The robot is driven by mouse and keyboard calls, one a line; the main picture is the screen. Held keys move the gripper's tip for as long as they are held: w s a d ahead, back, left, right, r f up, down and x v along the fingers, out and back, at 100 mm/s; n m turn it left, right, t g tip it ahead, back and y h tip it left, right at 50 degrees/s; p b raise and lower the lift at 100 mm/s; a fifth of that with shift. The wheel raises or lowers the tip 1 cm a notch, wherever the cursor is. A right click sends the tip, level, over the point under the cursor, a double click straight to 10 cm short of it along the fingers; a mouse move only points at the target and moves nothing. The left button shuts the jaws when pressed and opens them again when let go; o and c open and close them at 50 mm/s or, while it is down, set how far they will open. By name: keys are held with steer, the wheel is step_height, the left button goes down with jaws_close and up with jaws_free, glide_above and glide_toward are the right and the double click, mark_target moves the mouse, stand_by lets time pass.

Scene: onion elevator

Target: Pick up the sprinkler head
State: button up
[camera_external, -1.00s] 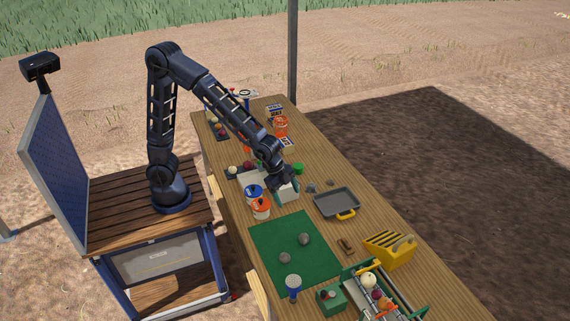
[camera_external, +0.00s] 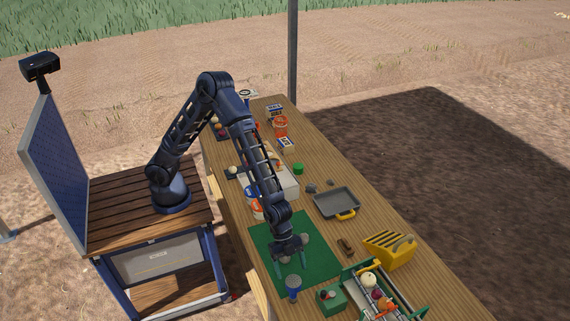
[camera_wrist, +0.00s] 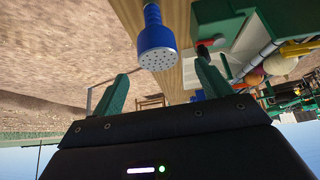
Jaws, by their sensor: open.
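The sprinkler head (camera_external: 293,284) is blue with a pale, perforated round face. It stands near the front edge of the green mat in the outside view. In the wrist view the sprinkler head (camera_wrist: 157,38) shows at the top centre, its dotted face towards the camera. My gripper (camera_external: 292,268) is over the green mat, close behind the sprinkler head in the outside view. In the wrist view my gripper (camera_wrist: 165,80) has its two green fingers spread apart with nothing between them. The sprinkler head appears beyond the fingertips. I cannot tell the exact gap.
A green box (camera_external: 331,299) with a red button stands right of the sprinkler head.

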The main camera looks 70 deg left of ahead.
mark_target(293, 280)
steer(key=shift+x, duration=4.1)
steer(key=shift+s+a, duration=0.1)
steer(key=shift+a, duration=0.1)
steer(key=c, duration=1.2)
